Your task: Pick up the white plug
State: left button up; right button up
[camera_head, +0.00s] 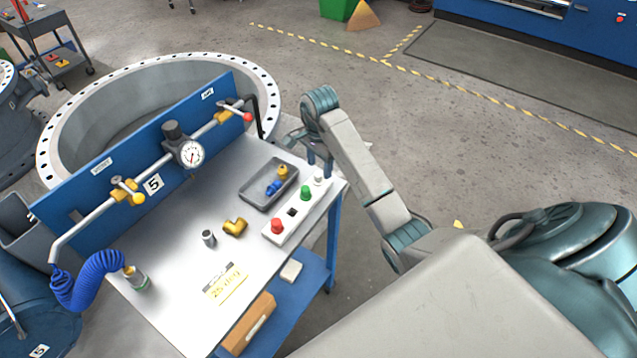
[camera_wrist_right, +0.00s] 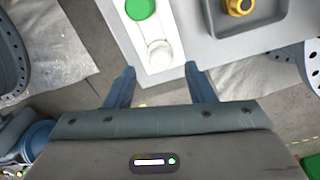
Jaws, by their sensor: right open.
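The white plug (camera_head: 319,178) stands at the far right end of a white strip (camera_head: 272,236) on the bench, past the green plug (camera_head: 305,193) and the red plug (camera_head: 277,226). My right gripper (camera_head: 319,166) is just above and behind the white plug. In the right wrist view the white plug (camera_wrist_right: 159,54) lies ahead of and between the two open fingers of the right gripper (camera_wrist_right: 160,74). Nothing is held between them. The green plug (camera_wrist_right: 140,8) shows beyond it. My left gripper is out of view.
A grey tray (camera_head: 248,198) with blue and yellow fittings sits beside the strip. A yellow elbow (camera_head: 235,227) and a small metal cylinder (camera_head: 208,238) stand nearby. A blue panel (camera_head: 90,205) with pipe and gauge (camera_head: 190,153) borders the bench's back. The front bench top is mostly clear.

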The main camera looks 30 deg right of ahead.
aim_at(318, 174)
jog(key=f+b, duration=0.1)
jog(key=f, duration=0.1)
jog(key=f+b, duration=0.1)
jog(key=f, duration=0.1)
jog(key=shift+a+b, duration=0.25)
jog(key=shift+b, duration=0.05)
jog(key=shift+r, duration=0.1)
jog(key=c, duration=1)
jog(key=shift+r, duration=0.15)
